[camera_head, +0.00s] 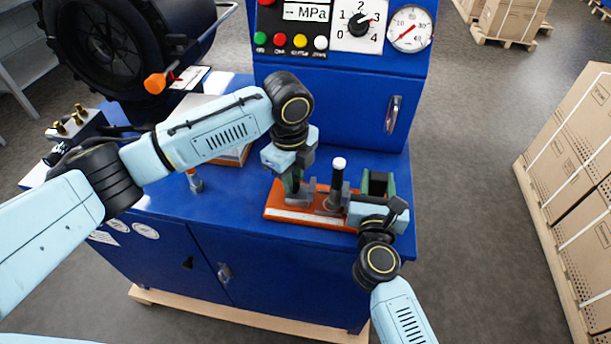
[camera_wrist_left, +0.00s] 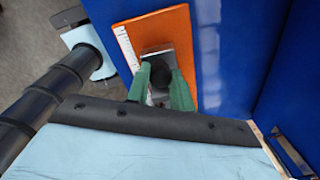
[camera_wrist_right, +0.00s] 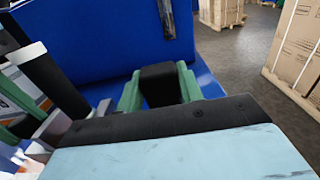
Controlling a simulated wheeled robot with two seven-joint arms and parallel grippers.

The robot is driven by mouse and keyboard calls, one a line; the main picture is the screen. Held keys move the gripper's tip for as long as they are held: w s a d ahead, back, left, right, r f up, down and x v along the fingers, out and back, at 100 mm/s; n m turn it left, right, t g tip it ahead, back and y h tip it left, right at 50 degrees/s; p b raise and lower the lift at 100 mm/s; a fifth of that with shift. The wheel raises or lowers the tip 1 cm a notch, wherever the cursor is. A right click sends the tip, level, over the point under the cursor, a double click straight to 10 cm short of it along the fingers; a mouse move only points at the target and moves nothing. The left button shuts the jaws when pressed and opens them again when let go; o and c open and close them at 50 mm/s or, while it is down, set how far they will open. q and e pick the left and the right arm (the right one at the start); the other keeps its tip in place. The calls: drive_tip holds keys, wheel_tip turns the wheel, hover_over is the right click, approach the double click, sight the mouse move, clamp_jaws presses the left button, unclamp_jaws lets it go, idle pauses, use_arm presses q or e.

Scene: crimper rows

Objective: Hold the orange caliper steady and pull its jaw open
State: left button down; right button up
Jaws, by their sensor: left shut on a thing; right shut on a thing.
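The orange caliper (camera_head: 283,211) lies flat on the blue bench. Its orange base carries a white scale, which shows in the left wrist view (camera_wrist_left: 127,45), and grey jaw pieces (camera_head: 331,199). A black post with a white top (camera_head: 338,180) stands up from it. My left gripper (camera_head: 292,186) points down over the base's left part, its green fingers shut on a dark upright part (camera_wrist_left: 159,78) of the caliper. My right gripper (camera_wrist_right: 160,90) is at the right end, its green fingers shut on a black block (camera_wrist_right: 159,76). How that block joins the caliper is hidden.
A blue panel with a gauge (camera_head: 411,28), knob and buttons rises behind the caliper. A tool with a grey and red end (camera_head: 194,181) is on the bench at left. Strapped cartons (camera_head: 577,150) stand on the floor at right.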

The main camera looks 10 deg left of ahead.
use_arm(q)
drive_tip(key=c, duration=1.2)
unclamp_jaws()
use_arm(e)
drive_tip(key=shift+d, duration=0.15)
use_arm(q)
drive_tip(key=shift+r, duration=0.1)
wheel_tip(320, 180, up, 12)
drive_tip(key=shift+s+a, duration=0.15)
use_arm(e)
drive_tip(key=o, duration=1.2)
drive_tip(key=shift+c, duration=0.2)
